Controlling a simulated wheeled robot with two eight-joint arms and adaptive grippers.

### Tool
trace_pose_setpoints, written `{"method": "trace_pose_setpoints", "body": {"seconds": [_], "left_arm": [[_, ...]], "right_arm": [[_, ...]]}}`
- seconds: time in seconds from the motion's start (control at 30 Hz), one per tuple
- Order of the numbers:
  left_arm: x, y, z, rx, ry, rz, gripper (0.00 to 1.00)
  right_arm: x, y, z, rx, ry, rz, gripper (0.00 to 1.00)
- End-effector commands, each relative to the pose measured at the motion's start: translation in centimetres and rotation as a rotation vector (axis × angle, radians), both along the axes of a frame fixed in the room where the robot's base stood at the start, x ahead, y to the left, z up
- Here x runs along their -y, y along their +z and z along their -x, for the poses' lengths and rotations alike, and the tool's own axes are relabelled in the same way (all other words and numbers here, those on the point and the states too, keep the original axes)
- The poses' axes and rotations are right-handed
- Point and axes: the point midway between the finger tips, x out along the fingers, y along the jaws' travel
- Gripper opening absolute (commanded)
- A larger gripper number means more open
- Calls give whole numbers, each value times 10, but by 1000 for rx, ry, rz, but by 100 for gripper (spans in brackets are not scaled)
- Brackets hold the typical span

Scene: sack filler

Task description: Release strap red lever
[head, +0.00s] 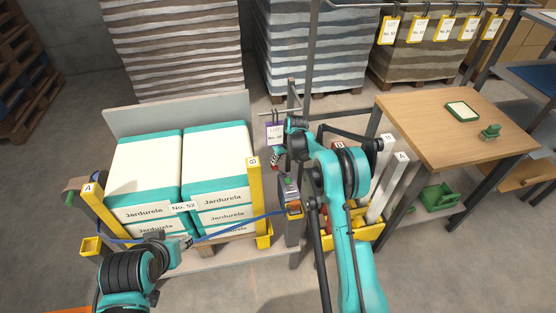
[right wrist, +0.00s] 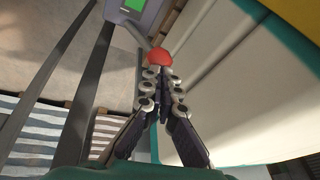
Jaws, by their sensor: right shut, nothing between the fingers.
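The lever's red knob (right wrist: 160,57) shows in the right wrist view just beyond my right fingertips, on a grey arm leading up to a grey box with a green screen (right wrist: 133,7). My right gripper (right wrist: 160,78) is shut and empty, its tips close to the knob; I cannot tell whether they touch. In the head view my right gripper (head: 276,160) points down above the strap unit (head: 288,190). The blue strap (head: 235,227) runs from this unit across the front of the sack stack (head: 150,160). My left gripper (head: 187,241) is beside the strap; its fingers are too small to read.
Yellow posts A (head: 92,200) and B (head: 254,190) stand at the stack's front corners. A hanging tag (head: 275,132) is near my right wrist. Yellow bins with white posts (head: 372,228) stand right of the unit. A wooden table (head: 450,125) is at the right.

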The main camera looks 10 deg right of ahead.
Motion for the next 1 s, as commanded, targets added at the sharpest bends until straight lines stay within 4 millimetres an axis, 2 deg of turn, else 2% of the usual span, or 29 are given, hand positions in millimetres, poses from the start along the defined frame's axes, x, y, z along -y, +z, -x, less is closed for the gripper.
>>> {"method": "trace_pose_setpoints", "body": {"seconds": [0.47,0.67,0.77,1.0], "left_arm": [[0,0,0,0,0,0,40],[0,0,0,0,0,0,40],[0,0,0,0,0,0,40],[0,0,0,0,0,0,40]], "right_arm": [[0,0,0,0,0,0,0],[4,16,4,0,-1,0,0],[11,30,12,0,-3,0,0],[50,28,57,-1,-4,-1,0]]}}
